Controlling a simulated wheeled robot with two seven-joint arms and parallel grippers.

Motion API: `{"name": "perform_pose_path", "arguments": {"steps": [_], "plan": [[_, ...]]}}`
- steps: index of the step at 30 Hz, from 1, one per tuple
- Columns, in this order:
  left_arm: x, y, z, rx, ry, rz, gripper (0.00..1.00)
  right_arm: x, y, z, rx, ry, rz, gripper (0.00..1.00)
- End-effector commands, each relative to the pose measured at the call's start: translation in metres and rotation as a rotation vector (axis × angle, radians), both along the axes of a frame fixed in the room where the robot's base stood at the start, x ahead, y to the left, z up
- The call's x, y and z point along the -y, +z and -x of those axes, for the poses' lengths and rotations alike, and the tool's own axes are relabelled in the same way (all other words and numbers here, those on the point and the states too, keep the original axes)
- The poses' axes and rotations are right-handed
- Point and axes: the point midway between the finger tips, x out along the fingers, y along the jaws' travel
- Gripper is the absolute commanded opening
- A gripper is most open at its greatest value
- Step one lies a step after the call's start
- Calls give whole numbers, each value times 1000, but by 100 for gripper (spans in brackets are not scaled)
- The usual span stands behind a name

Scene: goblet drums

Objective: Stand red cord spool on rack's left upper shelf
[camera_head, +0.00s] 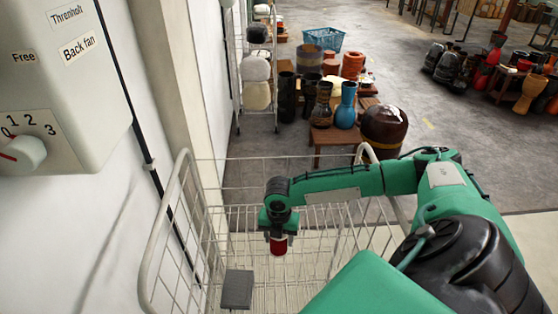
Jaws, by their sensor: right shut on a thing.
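A small red spool (279,246) hangs below my right gripper (278,238), which is shut on it. The gripper points down over the white wire basket or cart (152,235) in front of me. The jaws hide the spool's upper part. A tall white wire rack (236,70) stands against the wall further back, with pale and dark rounded bundles on its shelves. I cannot tell whether it is the task's rack. My left gripper is not in view.
A dark grey block (237,289) shows at the basket's lower left. A wall box with a dial (25,152) is close on the left. Drums and vases crowd a low wooden table (335,138) behind. Grey floor (430,120) lies open beyond.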

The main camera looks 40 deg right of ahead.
Motion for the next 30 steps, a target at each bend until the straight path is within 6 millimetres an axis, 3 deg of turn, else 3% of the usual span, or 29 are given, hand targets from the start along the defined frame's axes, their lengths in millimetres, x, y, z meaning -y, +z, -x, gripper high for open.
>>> {"name": "perform_pose_path", "arguments": {"steps": [6, 7, 10, 22, 30], "plan": [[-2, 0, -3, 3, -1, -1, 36, 0, -2, 0, 0, -1, 0, 28], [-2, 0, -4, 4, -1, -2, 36, 0, -2, 0, 0, -1, 0, 58], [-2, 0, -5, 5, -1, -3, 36, 0, -2, 0, 0, 0, 0, 76], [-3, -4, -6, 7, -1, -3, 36, 0, 6, -1, 3, -1, -1, 76], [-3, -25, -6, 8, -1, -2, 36, 1, 57, -1, 6, -1, 0, 76]]}}
